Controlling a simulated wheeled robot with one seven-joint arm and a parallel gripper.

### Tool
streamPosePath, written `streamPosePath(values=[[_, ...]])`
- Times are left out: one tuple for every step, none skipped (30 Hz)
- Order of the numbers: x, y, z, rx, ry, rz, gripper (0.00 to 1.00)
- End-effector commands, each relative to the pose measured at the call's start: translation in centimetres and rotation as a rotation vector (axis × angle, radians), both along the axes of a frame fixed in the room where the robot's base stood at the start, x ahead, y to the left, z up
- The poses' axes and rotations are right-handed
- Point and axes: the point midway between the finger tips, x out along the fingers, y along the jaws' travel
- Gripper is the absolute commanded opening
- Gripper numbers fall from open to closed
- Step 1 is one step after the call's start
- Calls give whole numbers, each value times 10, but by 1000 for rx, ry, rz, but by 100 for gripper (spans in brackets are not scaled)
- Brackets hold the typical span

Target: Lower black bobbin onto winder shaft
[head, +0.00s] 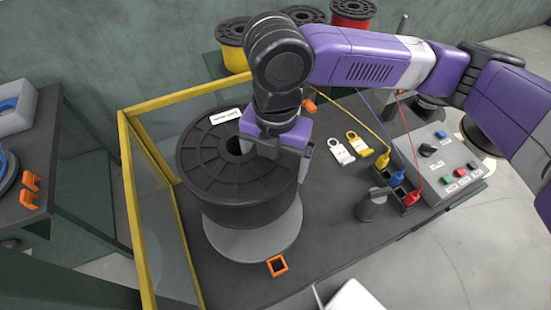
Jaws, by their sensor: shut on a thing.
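The large black bobbin (210,165) shows in the head view, left of centre. Its ribbed top flange faces up, with a dark centre hole and a white label on the far rim. My gripper (278,152) is shut on the bobbin at the right side of its top flange; the arm hides part of that flange. Under the bobbin is a round grey disc (255,243), its front part showing. I cannot tell whether the bobbin touches the disc. No winder shaft is visible; the bobbin hides whatever is beneath its middle.
A yellow-framed guard (127,165) runs left of and behind the bobbin. The dark bench (325,230) holds a grey control box (435,165), white and yellow tags, plugs with cables, a dark grey knobbed post (371,205) and an orange square piece (277,266). Other spools stand behind.

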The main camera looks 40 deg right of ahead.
Motion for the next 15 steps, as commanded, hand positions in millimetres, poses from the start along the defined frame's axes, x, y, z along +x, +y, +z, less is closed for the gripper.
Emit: streamPosePath(values=[[0,0,-7,1,-2,0,17],[0,0,-10,1,-2,0,17],[0,0,-13,2,-1,0,17],[0,0,-16,2,-1,-1,17],[0,0,-18,1,-2,-1,17],[0,0,-22,1,-2,-1,17],[0,0,-24,1,-2,-1,17],[1,0,-27,1,-2,-1,17],[1,0,-30,1,-2,-1,17],[1,0,-33,1,-2,-1,17],[1,0,-35,1,-2,-1,17],[1,0,-38,1,-2,-1,17],[0,0,-41,1,-2,-1,17],[0,0,-43,1,-2,-1,17],[0,0,-47,1,-2,-1,17]])
